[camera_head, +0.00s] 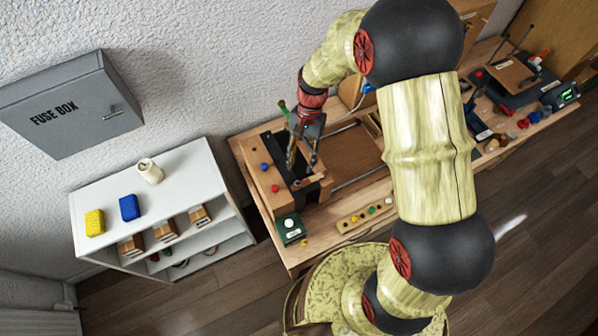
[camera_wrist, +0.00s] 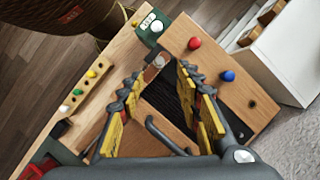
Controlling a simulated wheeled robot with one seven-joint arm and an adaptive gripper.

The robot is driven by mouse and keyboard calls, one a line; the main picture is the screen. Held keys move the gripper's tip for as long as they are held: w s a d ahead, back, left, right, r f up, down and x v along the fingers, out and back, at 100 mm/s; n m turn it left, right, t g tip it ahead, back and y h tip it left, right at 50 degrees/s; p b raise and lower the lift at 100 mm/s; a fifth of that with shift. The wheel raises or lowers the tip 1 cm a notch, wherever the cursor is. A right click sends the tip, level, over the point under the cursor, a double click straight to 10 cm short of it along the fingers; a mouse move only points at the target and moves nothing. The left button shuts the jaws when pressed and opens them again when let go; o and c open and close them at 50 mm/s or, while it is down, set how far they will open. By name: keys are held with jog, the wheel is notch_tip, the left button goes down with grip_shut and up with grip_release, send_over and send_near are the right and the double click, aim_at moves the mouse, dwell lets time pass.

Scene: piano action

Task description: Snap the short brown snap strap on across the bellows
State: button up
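My gripper (camera_head: 303,158) is over the wooden unit at the left end of the workbench, pointing down. In the wrist view, its two yellow-padded fingers (camera_wrist: 161,78) stand well apart, with nothing clearly held between them. The black pleated bellows (camera_wrist: 168,92) lies below, between and behind the fingers. A small brownish piece with a pale round spot (camera_wrist: 154,70) shows between the fingertips, near the end of the bellows; I cannot tell whether it is the short brown strap. In the head view my gripper partly hides the bellows.
Red (camera_wrist: 194,43) and blue (camera_wrist: 228,76) knobs stand on the wooden board beside the bellows. A green box with a white knob (camera_head: 290,229) and a peg strip (camera_head: 365,215) are at the front. A white shelf (camera_head: 185,170) stands left, holding blocks and small boxes.

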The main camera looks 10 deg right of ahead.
jog(key=v, duration=0.5)
jog(key=shift+w+r, duration=0.15)
jog(key=shift+r, duration=0.1)
dwell(0.3)
jog(key=s+d+r+n+t+h+b, duration=0.1)
jog(key=s+d+t+b, duration=0.3)
jog(key=s+b, duration=0.4)
jog(key=s+d+r+n+t+h+b, duration=0.1)
jog(key=s+d+n+t+b, duration=0.3)
jog(key=s+b, duration=0.5)
jog(key=d+t+b, duration=0.1)
jog(key=d+b, duration=0.1)
jog(key=b, duration=0.3)
jog(key=shift+s+r+n, duration=0.15)
jog(key=shift+s+n, duration=0.05)
jog(key=shift+n, duration=0.1)
